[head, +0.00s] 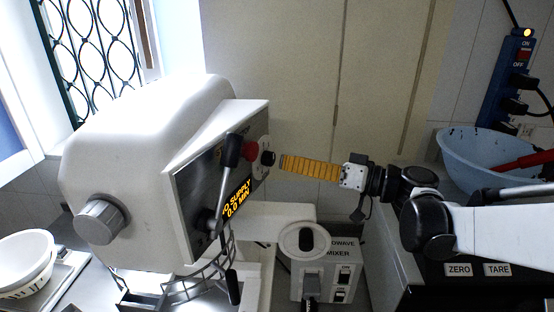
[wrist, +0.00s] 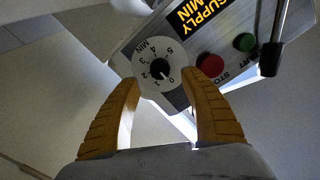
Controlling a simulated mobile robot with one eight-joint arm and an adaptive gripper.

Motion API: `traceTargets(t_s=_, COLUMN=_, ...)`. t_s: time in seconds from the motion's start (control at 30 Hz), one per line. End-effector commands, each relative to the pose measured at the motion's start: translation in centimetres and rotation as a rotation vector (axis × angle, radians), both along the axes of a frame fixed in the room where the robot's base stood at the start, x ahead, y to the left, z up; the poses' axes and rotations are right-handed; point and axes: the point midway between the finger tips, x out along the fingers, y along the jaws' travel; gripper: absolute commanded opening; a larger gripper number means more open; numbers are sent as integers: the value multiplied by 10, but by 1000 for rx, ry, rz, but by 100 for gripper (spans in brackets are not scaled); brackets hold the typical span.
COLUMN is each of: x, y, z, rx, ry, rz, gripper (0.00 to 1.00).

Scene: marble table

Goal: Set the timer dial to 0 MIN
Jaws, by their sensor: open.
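The timer dial (wrist: 160,68) is a black knob on a white numbered disc on the machine's slanted front panel. Its white mark appears to point toward the 0. The dial also shows in the head view (head: 268,158). A display (head: 238,199) in orange letters reads SUPPLY 0.0 MIN. My gripper (wrist: 163,78) has orange ribbed fingers, spread apart on either side of the dial's lower part, with nothing visible between them. In the head view, my gripper (head: 284,162) reaches from the right with its tips close to the dial. Contact with the knob cannot be told.
A red button (wrist: 210,66) and a green button (wrist: 244,42) sit beside the dial. A black-handled lever (head: 226,175) stands in front of the panel. A white mixer box (head: 318,268) is below. A blue bowl (head: 470,165) stands at right. White bowls (head: 25,255) are at left.

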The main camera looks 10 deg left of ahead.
Motion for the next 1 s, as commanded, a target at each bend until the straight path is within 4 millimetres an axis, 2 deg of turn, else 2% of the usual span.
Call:
traceTargets(t_s=0.1, x=-7, y=-28, z=0, rx=0, ry=0, rz=-6, gripper=53)
traceTargets(t_s=0.3, x=-17, y=-59, z=0, rx=0, ry=0, rz=-1, gripper=53)
traceTargets(t_s=0.47, x=-20, y=-68, z=0, rx=1, ry=0, rz=0, gripper=53)
traceTargets(t_s=0.77, x=-21, y=-68, z=0, rx=-2, ry=3, rz=0, gripper=53)
traceTargets(t_s=0.87, x=-27, y=-65, z=-10, rx=-40, ry=41, rz=-12, gripper=53)
traceTargets(t_s=0.97, x=-44, y=-61, z=-39, rx=-149, ry=144, rz=-51, gripper=53)
traceTargets(t_s=1.0, x=-54, y=-61, z=-57, rx=-211, ry=201, rz=-79, gripper=53)
